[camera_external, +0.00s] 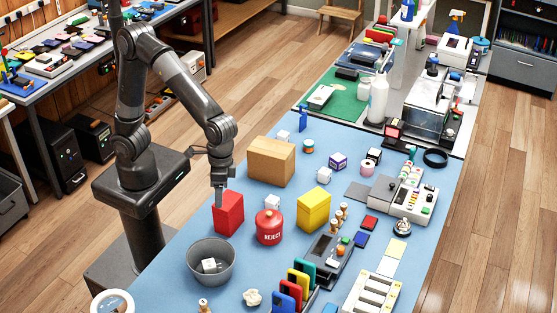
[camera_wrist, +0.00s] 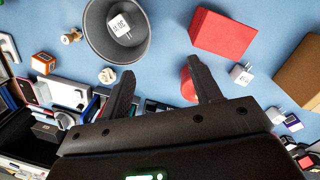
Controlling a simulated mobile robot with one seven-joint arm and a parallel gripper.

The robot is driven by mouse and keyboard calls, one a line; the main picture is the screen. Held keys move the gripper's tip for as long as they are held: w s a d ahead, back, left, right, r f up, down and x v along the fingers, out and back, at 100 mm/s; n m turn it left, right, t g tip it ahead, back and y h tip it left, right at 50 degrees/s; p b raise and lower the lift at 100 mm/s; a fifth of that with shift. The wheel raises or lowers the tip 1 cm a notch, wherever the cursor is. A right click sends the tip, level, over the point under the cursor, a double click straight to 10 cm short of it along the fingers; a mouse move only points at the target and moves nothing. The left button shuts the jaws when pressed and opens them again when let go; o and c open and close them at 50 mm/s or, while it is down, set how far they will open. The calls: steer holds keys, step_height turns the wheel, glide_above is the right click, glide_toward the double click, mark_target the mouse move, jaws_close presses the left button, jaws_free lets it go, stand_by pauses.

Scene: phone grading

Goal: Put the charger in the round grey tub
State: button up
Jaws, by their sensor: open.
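The round grey tub (camera_external: 208,249) stands on the blue table at the front left, and it shows at the top of the wrist view (camera_wrist: 92,32). A white charger (camera_external: 209,265) lies inside the tub; its printed face shows in the wrist view (camera_wrist: 119,24). Another white charger-like cube (camera_wrist: 241,73) lies on the table beside the red box (camera_wrist: 222,34). My gripper (camera_wrist: 160,68) is open, with nothing between its fingers. In the external view my gripper (camera_external: 218,198) hangs at the red box (camera_external: 228,213), apart from the tub; whether it touches the box is unclear.
A red round canister (camera_external: 269,228) and a yellow box (camera_external: 313,209) stand right of the red box. A cardboard box (camera_external: 271,162) is behind. Coloured phones (camera_external: 298,280) stand in a rack at the front. Blue table between tub and canister is mostly clear.

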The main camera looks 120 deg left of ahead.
steer(key=s+a+r+m+t, duration=0.2)
steer(key=s+a, duration=0.2)
steer(key=s, duration=0.3)
steer(key=s+a+r+m+t+y, duration=0.1)
steer(key=s+a+r+m+t, duration=0.1)
steer(key=s, duration=0.5)
steer(key=s+a+r+m+t, duration=0.2)
steer(key=s+a+r, duration=0.1)
steer(key=s+a, duration=0.3)
steer(key=shift+s+a+r, duration=0.15)
steer(key=shift+s, duration=0.85)
